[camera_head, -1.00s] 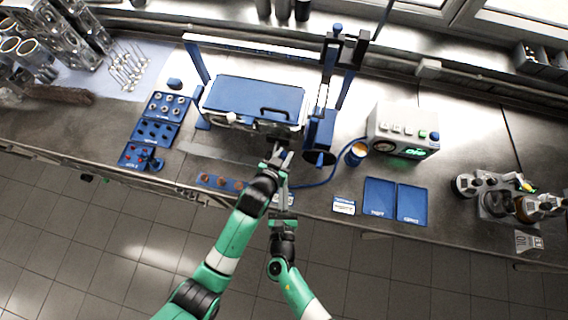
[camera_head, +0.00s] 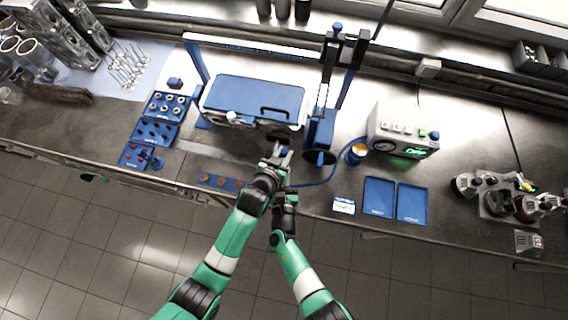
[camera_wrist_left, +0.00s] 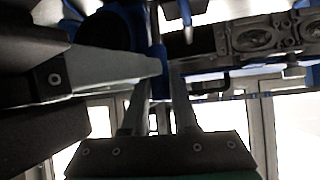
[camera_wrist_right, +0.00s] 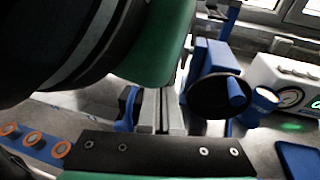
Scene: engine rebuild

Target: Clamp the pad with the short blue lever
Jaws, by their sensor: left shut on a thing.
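My left gripper (camera_head: 283,150) is at the front of the blue-topped machine (camera_head: 255,98), beside its right-hand post. In the left wrist view its fingers (camera_wrist_left: 160,82) are shut on a narrow blue part (camera_wrist_left: 158,58), which looks like the short blue lever. The fingers hide much of the lever in the head view. My right gripper (camera_head: 287,188) is just below, close to the left one. In the right wrist view its fingers (camera_wrist_right: 163,105) are close together with nothing seen between them. The pad cannot be told apart.
A blue handwheel or cylinder (camera_head: 320,157) stands just right of the left gripper. Blue parts trays (camera_head: 152,131) are at left.

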